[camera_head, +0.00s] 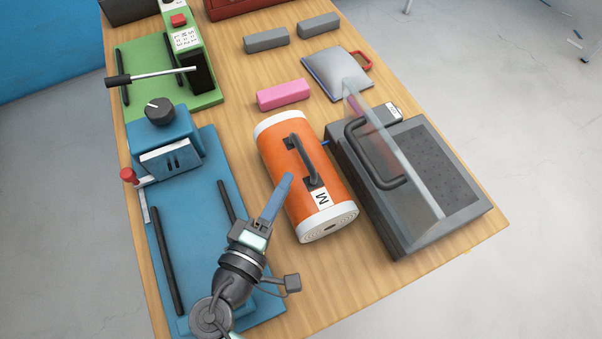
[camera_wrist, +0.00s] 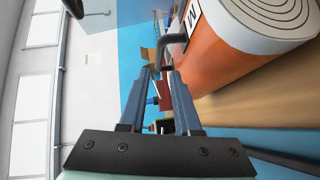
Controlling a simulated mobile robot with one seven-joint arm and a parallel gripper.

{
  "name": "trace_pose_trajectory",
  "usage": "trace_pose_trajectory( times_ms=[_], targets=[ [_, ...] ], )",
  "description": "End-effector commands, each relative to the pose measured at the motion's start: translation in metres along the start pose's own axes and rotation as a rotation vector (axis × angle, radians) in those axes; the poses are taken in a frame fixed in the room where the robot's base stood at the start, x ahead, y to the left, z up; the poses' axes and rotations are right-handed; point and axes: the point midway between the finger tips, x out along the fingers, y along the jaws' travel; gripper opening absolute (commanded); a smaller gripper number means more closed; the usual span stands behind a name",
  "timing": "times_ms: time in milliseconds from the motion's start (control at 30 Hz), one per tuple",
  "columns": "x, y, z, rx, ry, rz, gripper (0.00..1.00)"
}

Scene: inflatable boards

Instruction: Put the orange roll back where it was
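The orange roll (camera_head: 279,163) has white ends, a dark handle (camera_head: 306,160) and a white label marked "M". It lies on the wooden table between the blue machine and the dark grey box. In the wrist view the roll (camera_wrist: 225,60) fills the upper right, and its handle (camera_wrist: 167,45) shows just beyond my fingertips. My gripper (camera_head: 286,180) is at the roll's left side, close to the handle's near end. In the wrist view my gripper (camera_wrist: 158,74) has a gap between its fingers. I cannot tell whether the fingertips touch the handle.
The blue machine (camera_head: 205,235) stands left, and a green machine (camera_head: 205,98) behind it. The dark grey box (camera_head: 375,205) with a raised clear lid (camera_head: 400,165) is close on the right. A pink block (camera_head: 283,95), grey blocks (camera_head: 266,41) and a grey pouch (camera_head: 334,70) lie behind.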

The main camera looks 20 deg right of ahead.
Motion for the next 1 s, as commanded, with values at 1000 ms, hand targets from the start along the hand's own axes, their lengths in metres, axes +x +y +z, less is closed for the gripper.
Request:
trace_pose_trajectory(
  times_ms=[1000],
  targets=[
    [0.093,0.001,0.005,0.003,0.002,-0.002,0.3]
  ],
)
